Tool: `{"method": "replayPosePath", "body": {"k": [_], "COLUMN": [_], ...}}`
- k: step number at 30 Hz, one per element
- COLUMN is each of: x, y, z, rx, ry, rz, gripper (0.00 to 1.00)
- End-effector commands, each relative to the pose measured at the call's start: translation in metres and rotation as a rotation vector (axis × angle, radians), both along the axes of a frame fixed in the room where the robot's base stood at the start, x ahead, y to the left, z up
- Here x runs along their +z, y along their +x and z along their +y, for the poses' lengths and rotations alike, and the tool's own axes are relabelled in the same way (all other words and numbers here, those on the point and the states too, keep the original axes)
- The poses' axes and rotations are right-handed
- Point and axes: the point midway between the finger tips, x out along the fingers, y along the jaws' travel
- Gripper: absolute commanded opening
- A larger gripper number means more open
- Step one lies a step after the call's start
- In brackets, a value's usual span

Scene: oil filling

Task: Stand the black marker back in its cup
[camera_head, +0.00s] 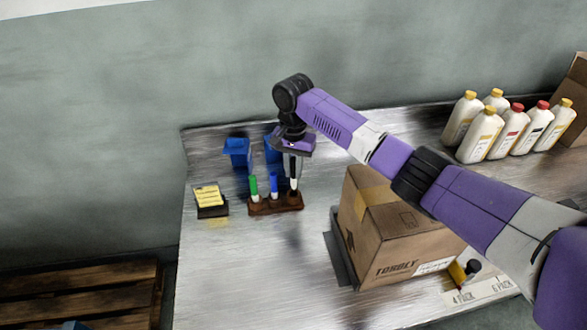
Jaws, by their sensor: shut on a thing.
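The black marker (293,184) is upright, with its dark lower end at the right cup of a brown wooden holder (262,208). Whether its tip is inside the cup or just above it is too small to tell. My gripper (291,158) points down directly over the holder's right end and is shut on the marker's upper part. A green marker (253,185) stands in the left cup and a blue marker (273,184) in the middle cup.
Blue bins (237,150) stand behind the holder, and a yellow notepad (209,196) lies to its left. A cardboard box (392,240) is close on the right, under my arm. Several bottles (483,135) stand at the back right. The metal table (240,275) is clear in front.

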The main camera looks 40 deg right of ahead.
Motion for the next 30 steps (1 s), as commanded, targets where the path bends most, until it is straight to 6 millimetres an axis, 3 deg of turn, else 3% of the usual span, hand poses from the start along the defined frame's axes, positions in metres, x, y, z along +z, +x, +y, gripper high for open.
{"method": "replayPosePath", "body": {"k": [15,28,29,30], "x": [-0.032,-0.037,-0.037,-0.037], "y": [0.0,0.0,0.0,0.0], "z": [0.001,0.0,0.0,0.0], "rx": [0.0,0.0,0.0,0.0], "ry": [0.001,0.0,0.0,0.0], "rz": [0.0,-0.001,-0.001,-0.001], "gripper": [0.0,0.0,0.22,0.3]}}
